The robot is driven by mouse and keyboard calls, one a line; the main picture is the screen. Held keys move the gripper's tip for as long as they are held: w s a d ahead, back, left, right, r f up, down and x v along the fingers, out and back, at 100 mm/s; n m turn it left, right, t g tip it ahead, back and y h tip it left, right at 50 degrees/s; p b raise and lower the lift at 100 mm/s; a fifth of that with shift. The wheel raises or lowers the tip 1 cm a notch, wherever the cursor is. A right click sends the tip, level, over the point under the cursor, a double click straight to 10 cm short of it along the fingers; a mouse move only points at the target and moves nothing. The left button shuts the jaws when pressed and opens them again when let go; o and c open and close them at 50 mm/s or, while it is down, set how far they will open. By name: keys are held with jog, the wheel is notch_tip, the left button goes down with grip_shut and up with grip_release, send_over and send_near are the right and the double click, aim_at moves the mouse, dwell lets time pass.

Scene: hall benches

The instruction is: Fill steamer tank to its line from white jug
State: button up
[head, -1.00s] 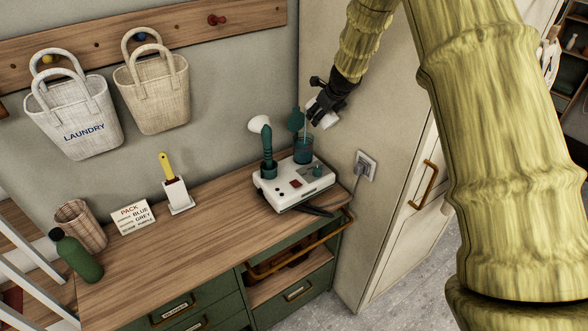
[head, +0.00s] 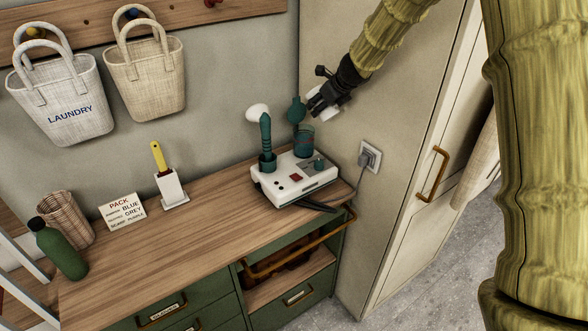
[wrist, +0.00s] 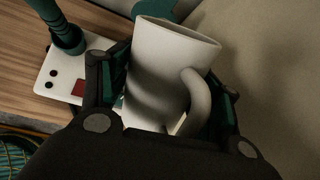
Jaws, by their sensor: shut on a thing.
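The white steamer (head: 297,183) stands on the right end of the wooden counter. Its teal see-through tank (head: 304,146) is at its back right, with a teal round lid (head: 297,110) raised above it. A reddish mark shows near the tank's top; I cannot make out the water level against it. My gripper (head: 325,103) is shut on the white jug (wrist: 155,75), above and right of the tank. In the wrist view the jug sits between my fingers (wrist: 168,85), its handle near the right finger. The jug's inside is hidden, and no stream shows now.
The steamer's teal wand with white head (head: 257,111) stands left of the tank. A socket with plug (head: 370,157) is on the wall panel at right. A green bottle (head: 60,250), basket, card and yellow-handled brush (head: 160,158) stand further left. The counter's middle is clear.

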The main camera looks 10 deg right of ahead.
jog(key=shift+f+b, duration=0.1)
jog(key=shift+b, duration=0.3)
jog(key=shift+a+f+b, duration=0.1)
jog(key=shift+f+b, duration=0.15)
jog(key=shift+b, duration=0.65)
jog(key=shift+t+b, duration=0.3)
jog(key=shift+b, duration=0.15)
jog(key=f+t+y+b, duration=0.1)
jog(key=t+b, duration=0.1)
jog(key=b, duration=1.3)
jog(key=shift+f+y, duration=0.3)
jog(key=shift+f, duration=0.1)
jog(key=shift+r+t+b, duration=0.1)
jog(key=shift+t+b, duration=0.2)
jog(key=shift+b, duration=0.4)
jog(key=shift+f+b, duration=0.25)
jog(key=shift+b, duration=0.6)
jog(key=shift+w+f+m+b, duration=0.1)
jog(key=shift+m+b, duration=0.2)
jog(key=shift+b, duration=0.5)
jog(key=t+b, duration=0.1)
jog(key=b, duration=0.3)
jog(key=shift+f+y, duration=0.25)
jog(key=shift+y, duration=0.05)
